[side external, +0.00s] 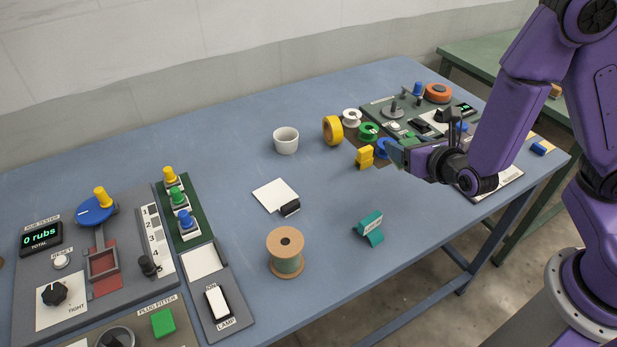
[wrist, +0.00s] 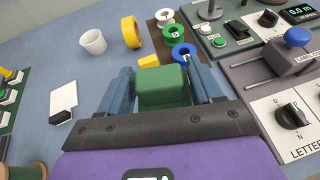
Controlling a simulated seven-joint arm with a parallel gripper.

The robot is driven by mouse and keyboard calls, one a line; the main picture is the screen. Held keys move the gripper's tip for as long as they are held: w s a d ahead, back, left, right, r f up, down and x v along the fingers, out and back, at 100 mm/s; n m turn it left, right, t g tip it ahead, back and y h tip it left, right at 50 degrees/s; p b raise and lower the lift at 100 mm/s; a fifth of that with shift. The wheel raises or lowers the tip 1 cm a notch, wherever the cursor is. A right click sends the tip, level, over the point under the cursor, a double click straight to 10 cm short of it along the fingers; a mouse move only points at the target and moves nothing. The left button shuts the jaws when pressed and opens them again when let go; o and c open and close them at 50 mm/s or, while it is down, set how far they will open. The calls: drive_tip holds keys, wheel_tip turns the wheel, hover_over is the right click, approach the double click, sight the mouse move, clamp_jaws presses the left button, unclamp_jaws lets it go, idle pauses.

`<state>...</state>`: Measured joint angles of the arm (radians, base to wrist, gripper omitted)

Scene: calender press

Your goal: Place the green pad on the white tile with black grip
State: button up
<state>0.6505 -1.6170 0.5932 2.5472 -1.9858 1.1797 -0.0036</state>
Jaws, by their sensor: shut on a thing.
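The green pad (wrist: 162,86) sits between the two fingers of my gripper (wrist: 160,75) in the wrist view, and the gripper is shut on it. In the side view my gripper (side external: 394,154) is held above the right part of the table, near the yellow blocks. The pad is hard to make out there. The white tile (side external: 272,194) lies flat on the blue table, left of my gripper, with its black grip (side external: 290,208) at its near right corner. In the wrist view the tile (wrist: 64,95) is to the left, well apart from the pad.
A white cup (side external: 286,141) stands behind the tile. A thread spool (side external: 286,252) and a teal labelled block (side external: 369,228) stand in front. Control panels (side external: 105,265) fill the left side.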

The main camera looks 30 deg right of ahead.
drive_tip(key=a+r+n+y, duration=0.2)
drive_tip(key=a+r+y, duration=0.15)
drive_tip(key=a, duration=1.25)
hover_over(290, 194)
drive_tip(key=shift+h, duration=0.45)
drive_tip(key=f, duration=0.8)
drive_tip(key=shift+s+d+f, duration=0.25)
drive_tip(key=shift+s+d, duration=0.05)
drive_tip(key=shift+s, duration=0.1)
drive_tip(key=shift+w+a+f, duration=0.25)
drive_tip(key=shift+w+f, duration=0.25)
drive_tip(key=shift+f, duration=1.7)
drive_tip(key=shift+f, duration=0.1)
drive_tip(key=o, duration=1)
drive_tip(key=shift+o, duration=0.2)
